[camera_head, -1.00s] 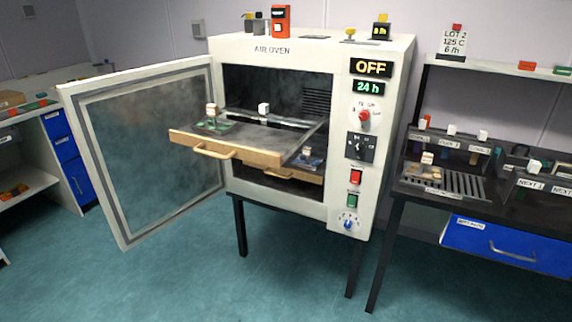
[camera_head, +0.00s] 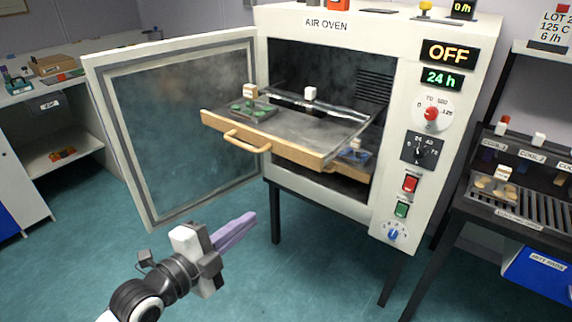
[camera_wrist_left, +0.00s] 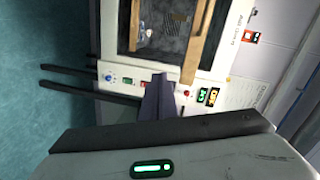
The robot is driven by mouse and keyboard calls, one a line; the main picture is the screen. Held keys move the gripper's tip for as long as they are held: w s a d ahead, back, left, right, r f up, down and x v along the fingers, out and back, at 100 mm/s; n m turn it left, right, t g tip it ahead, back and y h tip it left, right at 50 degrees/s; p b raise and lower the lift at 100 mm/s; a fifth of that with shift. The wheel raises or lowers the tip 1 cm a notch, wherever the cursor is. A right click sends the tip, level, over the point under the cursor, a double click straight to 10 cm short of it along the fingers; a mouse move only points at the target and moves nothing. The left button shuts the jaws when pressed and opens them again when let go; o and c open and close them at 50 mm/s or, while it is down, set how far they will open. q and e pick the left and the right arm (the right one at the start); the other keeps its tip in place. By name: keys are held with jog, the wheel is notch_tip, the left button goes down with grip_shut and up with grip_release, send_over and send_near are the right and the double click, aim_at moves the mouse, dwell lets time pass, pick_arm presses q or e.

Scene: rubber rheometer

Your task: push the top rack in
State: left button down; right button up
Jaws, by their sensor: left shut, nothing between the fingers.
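The top rack (camera_head: 318,123) is pulled out of the air oven (camera_head: 384,28), with its wooden front bar and handle (camera_head: 247,142) past the oven's front. A small green-marked tray with a tagged block (camera_head: 251,104) sits on it at the left, and a white-topped piece (camera_head: 310,93) shows farther back. My left gripper (camera_head: 250,221) is shut and empty, below and in front of the rack, apart from it. In the left wrist view its fingers (camera_wrist_left: 160,98) point at the oven, which appears turned sideways. My right gripper is not in view.
The oven door (camera_head: 180,130) stands open to the left of the rack. A lower rack with a blue item (camera_head: 355,155) is inside the oven. A bench with a cooling grid (camera_head: 535,207) is at the right. The floor in front is clear.

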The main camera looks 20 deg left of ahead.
pick_arm(q)
notch_tip(320, 180, up, 6)
jog(key=w+r+m+t+h, duration=0.1)
jog(key=w+m, duration=0.1)
jog(key=m, duration=0.2)
jog(key=p, duration=0.2)
send_near(295, 155)
jog(key=x, duration=0.5)
jog(key=shift+w+r, duration=0.15)
jog(key=shift+w+d, duration=0.2)
jog(key=shift+w, duration=0.35)
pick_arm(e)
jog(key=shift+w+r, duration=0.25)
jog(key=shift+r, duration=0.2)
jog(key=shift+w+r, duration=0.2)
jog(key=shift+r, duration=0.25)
pick_arm(q)
jog(key=shift+w+b, duration=0.1)
jog(key=shift+b, duration=0.2)
